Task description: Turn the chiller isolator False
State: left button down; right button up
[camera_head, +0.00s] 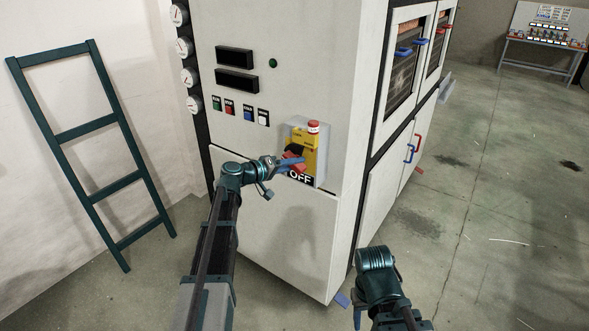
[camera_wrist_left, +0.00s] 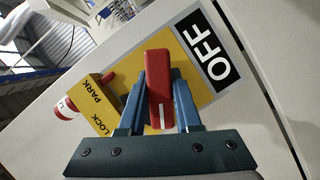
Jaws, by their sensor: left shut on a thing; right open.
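The isolator is a grey box with a yellow plate (camera_head: 322,150) on the front of a white cabinet, with a red handle (camera_head: 292,152) and a black OFF label (camera_head: 300,178). My left gripper (camera_head: 292,163) is shut on the red handle, partly covering it in the head view. In the left wrist view the handle (camera_wrist_left: 158,70) stands between the two blue fingers, and a white line marks its lower end. The OFF label (camera_wrist_left: 209,53) is beside it. LOCK and PARK are printed on the yellow side (camera_wrist_left: 95,105). My right gripper (camera_head: 358,314) is low at the bottom, apart from the cabinet.
A red-topped post (camera_head: 314,127) is at the isolator's upper right corner. Push buttons (camera_head: 240,112) and dark displays (camera_head: 235,68) are above left. A dark green ladder (camera_head: 95,150) leans at left. Oven doors (camera_head: 402,65) are on the right side. The floor (camera_head: 480,220) at right is mostly clear.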

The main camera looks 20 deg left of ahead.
pick_arm(q)
jog(key=n+h+b, duration=0.1)
jog(key=n+b, duration=0.1)
jog(key=n, duration=0.1)
jog(key=shift+f+t, duration=0.15)
jog(key=shift+t, duration=0.15)
jog(key=shift+n+h+b, duration=0.5)
jog(key=shift+n+b, duration=0.1)
jog(key=shift+n, duration=0.2)
jog(key=shift+r, duration=0.2)
jog(key=shift+t, duration=0.3)
jog(key=c, duration=0.6)
grip_release()
jog(key=v, duration=1.4)
jog(key=shift+w+r, duration=0.1)
